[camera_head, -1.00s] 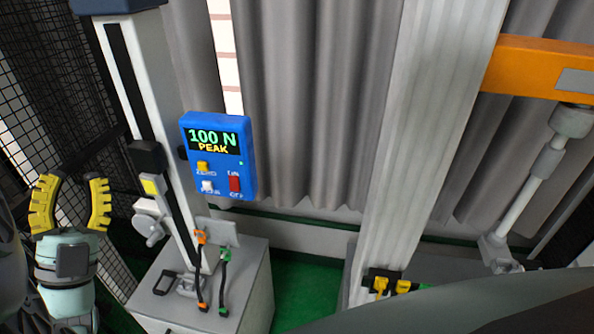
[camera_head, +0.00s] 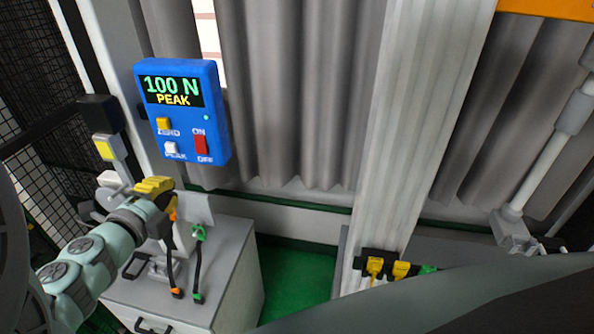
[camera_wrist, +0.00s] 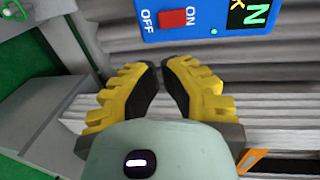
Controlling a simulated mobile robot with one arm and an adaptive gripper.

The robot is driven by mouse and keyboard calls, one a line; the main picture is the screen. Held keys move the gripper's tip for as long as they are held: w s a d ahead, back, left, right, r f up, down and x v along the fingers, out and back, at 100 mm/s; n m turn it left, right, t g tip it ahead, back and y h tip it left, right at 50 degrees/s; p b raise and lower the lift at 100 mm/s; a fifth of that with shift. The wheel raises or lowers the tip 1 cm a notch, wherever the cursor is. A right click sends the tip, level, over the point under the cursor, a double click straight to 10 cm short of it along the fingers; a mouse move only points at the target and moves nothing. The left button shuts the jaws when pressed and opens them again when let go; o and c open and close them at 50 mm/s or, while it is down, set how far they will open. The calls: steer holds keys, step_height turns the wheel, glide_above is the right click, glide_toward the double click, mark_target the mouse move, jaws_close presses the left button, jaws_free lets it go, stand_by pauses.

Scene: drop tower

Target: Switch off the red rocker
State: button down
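The red rocker (camera_head: 201,145) sits at the lower right of the blue control box (camera_head: 222,110), with ON printed above it and OFF below it. I cannot tell which end is pressed in. The box's display reads 100 N PEAK and a small green light is lit. My gripper (camera_head: 162,188) is below the box and to its left in the head view, apart from it. In the wrist view, my gripper's yellow fingers (camera_wrist: 159,66) have their tips nearly together with nothing between them. The red rocker (camera_wrist: 173,19) shows beyond the tips, near the top.
A yellow ZERO button (camera_head: 163,124) and a white PEAK button (camera_head: 170,148) are left of the rocker. Below the box stands a grey cabinet (camera_head: 243,270) with orange- and green-ended cables. A pale column (camera_head: 410,130) rises to the right. Grey curtains hang behind.

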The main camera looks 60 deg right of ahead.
steer(key=shift+d, duration=0.1)
steer(key=p, duration=0.5)
glide_toward(204, 155)
steer(key=shift+r+p+x, duration=0.15)
steer(key=shift+p+x, duration=0.35)
steer(key=shift+x, duration=0.65)
steer(key=shift+r+p+x, duration=0.1)
steer(key=shift+p+x, duration=0.35)
steer(key=shift+x, duration=0.7)
steer(key=shift+p+x, duration=0.45)
steer(key=shift+x, duration=1.15)
steer(key=shift+d+f, duration=0.2)
steer(key=shift+f, duration=0.05)
